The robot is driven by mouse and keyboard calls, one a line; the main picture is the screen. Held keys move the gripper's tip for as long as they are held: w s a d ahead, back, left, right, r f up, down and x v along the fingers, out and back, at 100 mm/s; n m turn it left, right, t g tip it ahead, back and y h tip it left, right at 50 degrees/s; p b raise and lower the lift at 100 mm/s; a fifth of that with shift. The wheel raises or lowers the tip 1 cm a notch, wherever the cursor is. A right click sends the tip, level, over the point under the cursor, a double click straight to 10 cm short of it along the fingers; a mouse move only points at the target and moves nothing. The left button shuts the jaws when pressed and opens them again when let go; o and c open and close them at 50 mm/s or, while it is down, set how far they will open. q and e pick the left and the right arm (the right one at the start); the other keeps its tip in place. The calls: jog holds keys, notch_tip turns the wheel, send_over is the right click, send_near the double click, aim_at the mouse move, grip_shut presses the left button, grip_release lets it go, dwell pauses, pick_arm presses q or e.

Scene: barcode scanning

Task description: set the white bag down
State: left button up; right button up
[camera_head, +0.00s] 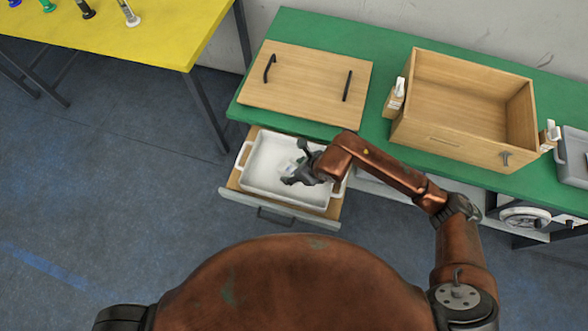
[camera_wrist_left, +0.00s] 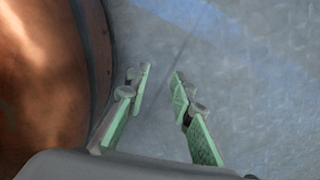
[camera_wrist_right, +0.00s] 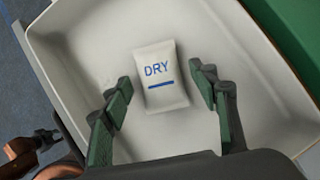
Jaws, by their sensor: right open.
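The white bag (camera_wrist_right: 159,78), with blue "DRY" lettering and a blue line, lies in the white tray (camera_wrist_right: 65,50). In the head view the bag (camera_head: 287,168) is partly hidden by my right gripper (camera_head: 292,170). The tray (camera_head: 262,183) sits in an open drawer (camera_head: 283,212). My right gripper, also in the right wrist view (camera_wrist_right: 164,95), is open, with its green-padded fingers on either side of the bag and gaps visible beside it. My left gripper (camera_wrist_left: 160,85) is open and empty above the floor.
A grey bin (camera_head: 574,160) stands at the right. A yellow table (camera_head: 120,45) is at the upper left. Floor at left is clear.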

aim_at(293, 170)
jog(key=shift+s+d+r, duration=0.1)
jog(key=shift+d+r, duration=0.1)
jog(key=shift+r, duration=0.3)
jog(key=p+v, duration=0.1)
jog(key=v, duration=0.2)
jog(key=shift+r, duration=0.1)
pick_arm(q)
notch_tip(293, 170, up, 2)
jog(key=shift+s+a+r+p, duration=0.15)
jog(key=shift+r+p, duration=0.1)
jog(key=shift+p, duration=0.8)
pick_arm(e)
jog(key=v, duration=0.7)
jog(key=shift+s+r, duration=0.2)
jog(key=shift+r, duration=0.15)
jog(key=shift+d, duration=0.15)
